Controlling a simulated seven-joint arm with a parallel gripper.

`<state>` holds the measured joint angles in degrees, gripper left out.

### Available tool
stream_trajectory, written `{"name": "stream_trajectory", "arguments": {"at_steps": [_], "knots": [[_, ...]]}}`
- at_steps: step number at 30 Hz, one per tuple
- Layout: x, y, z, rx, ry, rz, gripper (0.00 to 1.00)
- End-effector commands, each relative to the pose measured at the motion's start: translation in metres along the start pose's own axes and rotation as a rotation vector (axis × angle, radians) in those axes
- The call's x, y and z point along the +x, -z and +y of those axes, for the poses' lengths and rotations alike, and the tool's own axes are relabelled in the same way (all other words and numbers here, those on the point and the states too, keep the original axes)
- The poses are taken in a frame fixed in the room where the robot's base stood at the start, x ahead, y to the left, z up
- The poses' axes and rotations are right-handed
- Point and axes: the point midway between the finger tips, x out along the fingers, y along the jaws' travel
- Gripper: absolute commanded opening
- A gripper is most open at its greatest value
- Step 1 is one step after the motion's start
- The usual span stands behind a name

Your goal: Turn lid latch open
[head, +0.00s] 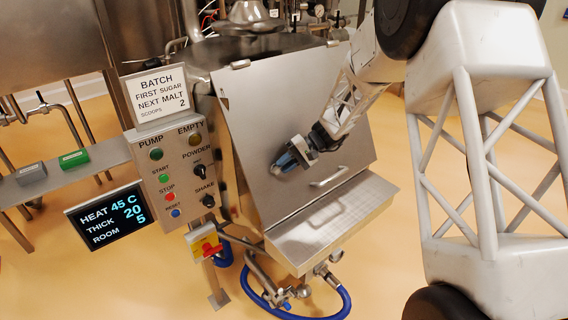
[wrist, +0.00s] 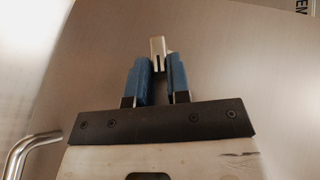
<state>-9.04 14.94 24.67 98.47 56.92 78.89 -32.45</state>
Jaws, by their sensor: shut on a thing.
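The hopper lid (head: 290,120) is a large sloped steel panel, and it looks closed. A bar handle (head: 328,178) sits low on it and also shows at the left of the wrist view (wrist: 28,150). The lid latch (wrist: 157,50) is a small metal piece between my blue fingertips in the wrist view. My gripper (wrist: 159,72) is shut on the latch against the lid face. In the head view my gripper (head: 284,163) is at the lid's middle, left of and above the handle, and the fingers hide the latch there.
A control panel (head: 174,170) with buttons and knobs stands left of the hopper, with a batch sign (head: 158,95) above and a display (head: 108,214) beside it. A steel ledge (head: 325,222) juts out below the lid. A blue hose (head: 340,305) loops near the floor.

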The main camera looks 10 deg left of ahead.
Motion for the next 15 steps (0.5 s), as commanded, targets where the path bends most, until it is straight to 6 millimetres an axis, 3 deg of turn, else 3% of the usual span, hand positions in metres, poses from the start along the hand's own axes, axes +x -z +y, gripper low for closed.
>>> {"name": "stream_trajectory", "arguments": {"at_steps": [1,15], "knots": [[0.011,-0.0043,0.0089,0.034,0.04,-0.019,0.0],[0.0132,-0.0053,0.013,0.17,0.304,-0.019,0.0]]}}
